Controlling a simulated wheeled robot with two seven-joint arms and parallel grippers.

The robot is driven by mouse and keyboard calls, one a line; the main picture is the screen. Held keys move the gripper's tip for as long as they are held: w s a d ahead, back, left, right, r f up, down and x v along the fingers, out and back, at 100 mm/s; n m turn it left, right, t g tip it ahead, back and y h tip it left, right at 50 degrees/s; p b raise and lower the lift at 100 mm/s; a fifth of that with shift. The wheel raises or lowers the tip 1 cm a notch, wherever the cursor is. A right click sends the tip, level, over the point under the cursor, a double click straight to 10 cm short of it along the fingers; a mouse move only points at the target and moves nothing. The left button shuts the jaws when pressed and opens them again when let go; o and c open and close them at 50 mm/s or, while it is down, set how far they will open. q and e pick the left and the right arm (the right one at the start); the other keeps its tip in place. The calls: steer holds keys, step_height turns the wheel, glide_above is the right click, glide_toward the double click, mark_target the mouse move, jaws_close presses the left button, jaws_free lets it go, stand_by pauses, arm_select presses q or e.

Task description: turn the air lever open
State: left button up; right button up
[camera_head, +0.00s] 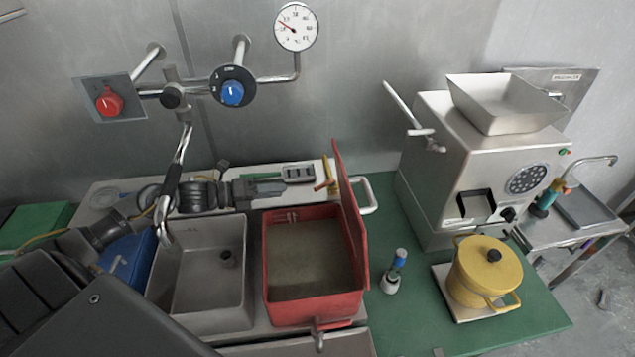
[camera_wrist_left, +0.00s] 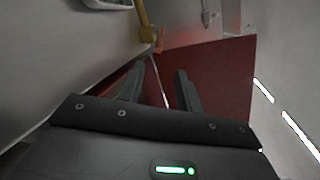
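A yellow lever (camera_head: 328,172), which I take to be the air lever, stands behind the red bin, near the bin's raised lid. My left gripper (camera_head: 284,187) reaches in from the left over the back of the sink and points right toward the lever, a little short of it. In the left wrist view the two fingers of the left gripper (camera_wrist_left: 160,88) are apart with nothing between them. The yellow lever (camera_wrist_left: 146,35) shows just beyond and above the fingertips there, apart from them. My right gripper is not in view.
The red bin (camera_head: 316,316) with its raised red lid (camera_head: 350,215) is close to the gripper; the lid (camera_wrist_left: 215,75) fills the wrist view's background. A tap (camera_head: 170,190) rises over the sink (camera_head: 198,325). A grinder (camera_head: 440,165) and yellow pot (camera_head: 480,272) stand right.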

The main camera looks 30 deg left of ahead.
mark_target(323, 186)
arm_select(q)
steer(key=p+x, duration=0.4)
steer(key=x, duration=0.6)
steer(key=shift+w+a, duration=0.1)
steer(key=shift+w, duration=0.05)
steer(key=shift+w+d+f, duration=0.15)
steer(key=shift+w+d, duration=0.1)
steer(key=shift+d, duration=0.05)
jaws_close()
